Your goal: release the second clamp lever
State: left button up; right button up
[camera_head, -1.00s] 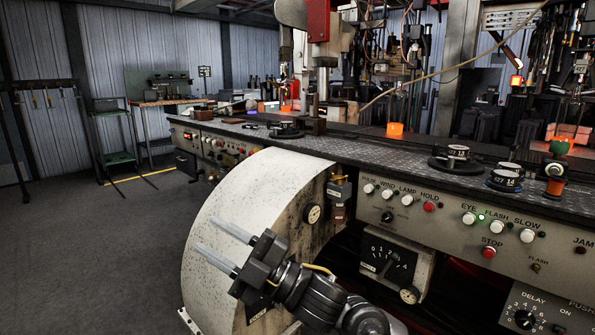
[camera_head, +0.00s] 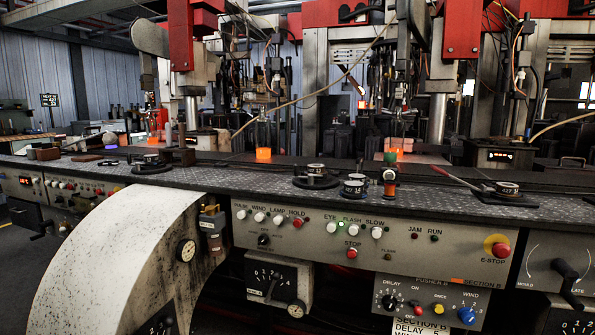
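A thin lever with a reddish grip (camera_head: 452,177) slants down to the right toward a dark round mould piece marked 427 (camera_head: 507,188) on the right of the bench. A black crank-like handle (camera_head: 567,279) sticks out of the panel at the lower right. I cannot tell whether either is the second clamp lever. Other dark round mould pieces stand on the bench, one near the middle (camera_head: 316,173) and one at the left (camera_head: 150,163). Neither gripper is in view.
The long dark bench top (camera_head: 240,190) runs across the view. Below it is a control panel with an E-stop (camera_head: 501,249). A large pale curved housing (camera_head: 110,250) bulges out at the lower left. Glowing orange pieces (camera_head: 264,155) stand behind the bench.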

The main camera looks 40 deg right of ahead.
aim_at(311, 177)
jog(key=k, duration=0.55)
jog(key=z, duration=0.45)
jog(key=i, duration=1.1)
jog(key=u, duration=0.45)
